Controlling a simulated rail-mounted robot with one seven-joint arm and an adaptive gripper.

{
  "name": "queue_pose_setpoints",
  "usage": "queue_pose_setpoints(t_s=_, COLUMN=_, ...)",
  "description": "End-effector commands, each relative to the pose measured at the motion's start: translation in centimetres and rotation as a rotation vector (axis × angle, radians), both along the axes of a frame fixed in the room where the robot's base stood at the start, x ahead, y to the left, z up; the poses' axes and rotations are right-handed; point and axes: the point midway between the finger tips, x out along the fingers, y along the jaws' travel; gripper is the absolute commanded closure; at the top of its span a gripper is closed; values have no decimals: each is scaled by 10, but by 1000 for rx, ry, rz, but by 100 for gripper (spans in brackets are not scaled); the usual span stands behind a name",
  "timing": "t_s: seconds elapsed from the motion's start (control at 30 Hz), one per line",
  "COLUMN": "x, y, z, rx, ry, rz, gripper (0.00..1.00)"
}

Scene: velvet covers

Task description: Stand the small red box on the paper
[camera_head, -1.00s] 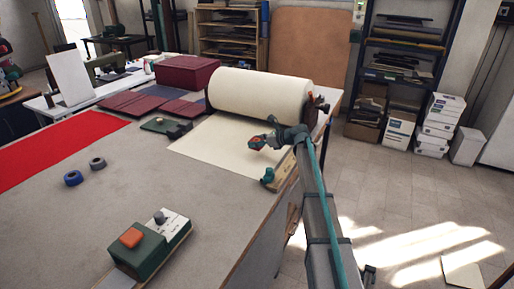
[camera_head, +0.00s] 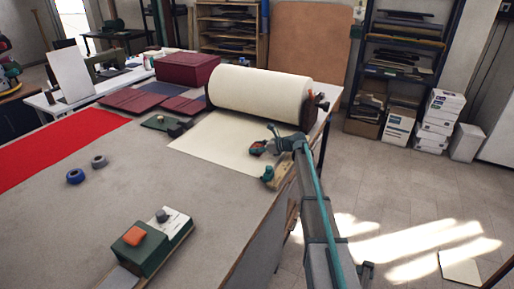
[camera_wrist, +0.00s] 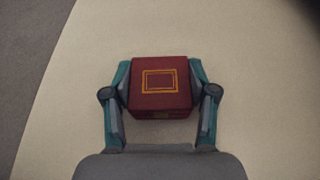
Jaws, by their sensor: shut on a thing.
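The small red box (camera_wrist: 160,103) has a gold rectangle on its top face. In the wrist view it sits between both fingers of my gripper (camera_wrist: 161,97), which is shut on it. The cream paper (camera_wrist: 75,105) fills the view around and beneath the box. In the head view my gripper (camera_head: 263,147) is over the paper sheet (camera_head: 205,148) near its right side, in front of the roll. The box (camera_head: 257,148) shows there only as a small dark red patch. I cannot tell whether it touches the paper.
The large paper roll (camera_head: 258,93) lies behind the sheet. A teal knob (camera_head: 267,174) is by the table's right edge. Blue (camera_head: 75,176) and grey (camera_head: 98,161) tape rolls sit farther left. Much of the grey table (camera_head: 120,200) is clear.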

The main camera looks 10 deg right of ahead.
Motion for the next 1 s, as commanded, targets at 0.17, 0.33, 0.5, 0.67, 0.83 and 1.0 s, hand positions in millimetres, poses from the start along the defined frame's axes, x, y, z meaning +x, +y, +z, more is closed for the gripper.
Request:
queue_pose_setpoints(t_s=0.17, x=0, y=0, z=-1, rx=0, ry=0, rz=0, gripper=23)
queue_pose_setpoints(t_s=0.33, x=0, y=0, z=-1, rx=0, ry=0, rz=0, gripper=18)
queue_pose_setpoints(t_s=0.5, x=0, y=0, z=-1, rx=0, ry=0, rz=0, gripper=18)
queue_pose_setpoints(t_s=0.67, x=-4, y=-4, z=3, rx=-1, ry=-1, rz=-1, gripper=18)
queue_pose_setpoints(t_s=0.83, x=-18, y=-22, z=11, rx=-2, ry=-2, rz=-1, gripper=18)
queue_pose_setpoints(t_s=1.0, x=-37, y=-48, z=24, rx=-1, ry=-1, rz=-1, gripper=18)
